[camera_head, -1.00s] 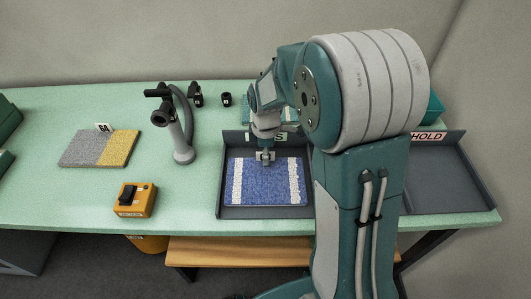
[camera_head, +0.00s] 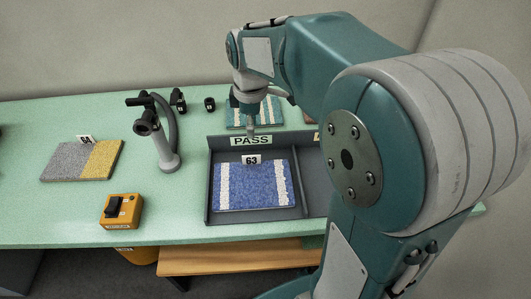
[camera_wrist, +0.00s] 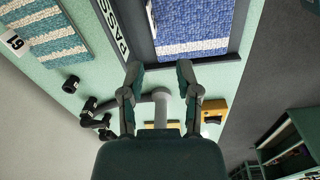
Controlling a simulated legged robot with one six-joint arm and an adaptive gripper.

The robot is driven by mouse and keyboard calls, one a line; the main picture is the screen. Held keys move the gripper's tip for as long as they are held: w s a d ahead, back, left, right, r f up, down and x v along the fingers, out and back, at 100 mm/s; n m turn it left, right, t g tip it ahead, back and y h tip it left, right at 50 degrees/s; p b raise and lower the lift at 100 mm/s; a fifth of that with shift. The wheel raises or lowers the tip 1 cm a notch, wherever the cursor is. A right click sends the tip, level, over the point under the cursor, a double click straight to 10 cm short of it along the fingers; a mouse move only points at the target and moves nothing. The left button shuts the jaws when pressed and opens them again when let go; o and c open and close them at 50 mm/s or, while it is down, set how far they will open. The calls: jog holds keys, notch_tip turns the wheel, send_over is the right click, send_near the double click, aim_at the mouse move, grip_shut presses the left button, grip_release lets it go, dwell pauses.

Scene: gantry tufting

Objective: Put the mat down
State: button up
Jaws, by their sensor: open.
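The blue mat (camera_head: 250,188) with two white stripes lies flat in the dark tray (camera_head: 311,180) marked PASS. Its tag 63 stands at its back edge. Part of the mat also shows at the top of the wrist view (camera_wrist: 190,20), beside the PASS label (camera_wrist: 113,28). My gripper (camera_head: 250,133) is above the tray's back edge, behind the mat and apart from it. In the wrist view its two fingers (camera_wrist: 159,70) are spread with nothing between them.
A teal striped mat (camera_head: 268,118) lies behind the tray. A grey-yellow mat (camera_head: 80,160) tagged 64 lies at left. A grey stand with a black head (camera_head: 163,140) and an orange switch box (camera_head: 121,211) are left of the tray. My arm hides the right side.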

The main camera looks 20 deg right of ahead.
jog(key=s+a+r+m+t, duration=0.1)
jog(key=s+m+t, duration=0.1)
jog(key=s+m, duration=0.4)
jog(key=s+r+m+t, duration=0.2)
jog(key=s+m, duration=0.4)
jog(key=s, duration=0.6)
jog(key=shift+a+r+m+t, duration=0.25)
jog(key=shift+a+m+t, duration=0.15)
jog(key=shift+t, duration=0.1)
